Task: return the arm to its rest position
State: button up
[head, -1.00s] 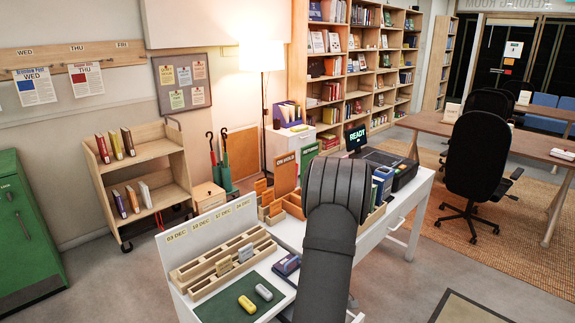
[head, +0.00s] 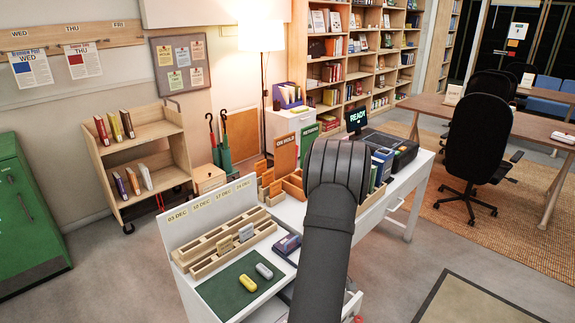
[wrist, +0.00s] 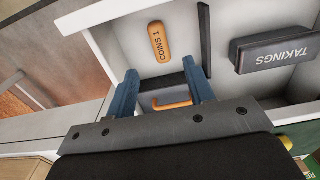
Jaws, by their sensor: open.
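In the wrist view my gripper (wrist: 161,70) has its two blue fingers spread apart. It is over a white drawer or tray (wrist: 112,35). An orange piece marked COINS 1 (wrist: 160,41) lies in there beyond the fingertips. A dark box marked TAKINGS (wrist: 275,50) is to the right. A dark item with an orange bar (wrist: 172,103) shows between the fingers; I cannot tell whether it touches them. In the head view my black arm hides the gripper.
The white desk (head: 408,196) carries a wooden slotted rack (head: 203,262), a green mat (head: 219,297) with a yellow and a grey piece, and a READY screen (head: 356,114). A book cart (head: 165,132) stands left. Floor at the right front (head: 420,262) is clear.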

jog(key=s+a+r, duration=0.3)
jog(key=a+r, duration=0.8)
jog(key=a, duration=0.4)
jog(key=shift+r, duration=0.25)
jog(key=shift+c, duration=0.4)
dwell(0.5)
